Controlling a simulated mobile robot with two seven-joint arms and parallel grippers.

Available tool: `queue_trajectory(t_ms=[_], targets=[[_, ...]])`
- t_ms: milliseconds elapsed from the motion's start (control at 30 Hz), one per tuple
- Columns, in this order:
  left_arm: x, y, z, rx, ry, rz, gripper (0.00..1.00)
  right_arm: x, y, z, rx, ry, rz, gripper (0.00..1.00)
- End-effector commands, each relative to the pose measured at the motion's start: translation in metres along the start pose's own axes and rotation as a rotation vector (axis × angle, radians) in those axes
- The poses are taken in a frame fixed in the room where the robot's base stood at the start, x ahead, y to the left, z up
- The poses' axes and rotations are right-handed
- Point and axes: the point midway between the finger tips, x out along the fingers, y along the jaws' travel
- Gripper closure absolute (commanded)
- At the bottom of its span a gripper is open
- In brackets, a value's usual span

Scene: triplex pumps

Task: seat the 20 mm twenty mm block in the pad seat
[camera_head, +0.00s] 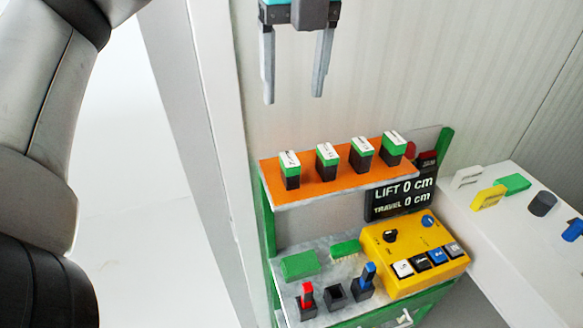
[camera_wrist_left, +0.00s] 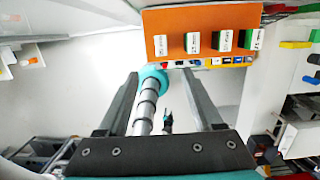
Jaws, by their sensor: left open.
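Several dark blocks with green bands and white labelled tops stand in a row on an orange shelf (camera_head: 326,188). They are the leftmost block (camera_head: 290,170), the second (camera_head: 327,165), the third (camera_head: 361,154) and the rightmost (camera_head: 393,148). The labels are too small to read, so I cannot tell which is the 20 mm block. The row also shows in the left wrist view, on the orange shelf (camera_wrist_left: 206,20). My left gripper (camera_head: 293,97) is open and empty, above and apart from the blocks. I cannot identify the pad seat for certain. My right gripper is not in view.
Below the shelf are two green pads (camera_head: 299,265), an empty black socket (camera_head: 335,294) between red and blue levers, and a yellow control box (camera_head: 413,258). A display (camera_head: 401,198) reads LIFT 0 cm, TRAVEL 0 cm. A white side table (camera_head: 520,225) holds coloured pieces.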

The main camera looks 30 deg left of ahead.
Motion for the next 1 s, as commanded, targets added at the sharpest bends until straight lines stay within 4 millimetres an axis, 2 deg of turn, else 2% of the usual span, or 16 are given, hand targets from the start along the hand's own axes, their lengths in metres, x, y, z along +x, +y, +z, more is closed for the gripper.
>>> queue_trajectory(t_ms=[100,467,600,833,1000], targets=[[0.021,0.0,-0.001,0.002,0.005,0.002,0.32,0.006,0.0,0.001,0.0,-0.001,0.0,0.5],[0.069,0.0,-0.002,0.005,0.006,0.001,0.32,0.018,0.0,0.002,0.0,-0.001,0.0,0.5],[0.083,0.0,-0.001,0.005,0.005,0.0,0.32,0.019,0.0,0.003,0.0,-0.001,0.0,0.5],[0.096,0.0,0.001,0.003,0.005,0.001,0.32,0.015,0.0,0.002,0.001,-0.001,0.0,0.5],[0.121,-0.001,0.006,0.004,0.006,0.003,0.32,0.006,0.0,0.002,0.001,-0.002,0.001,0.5]])
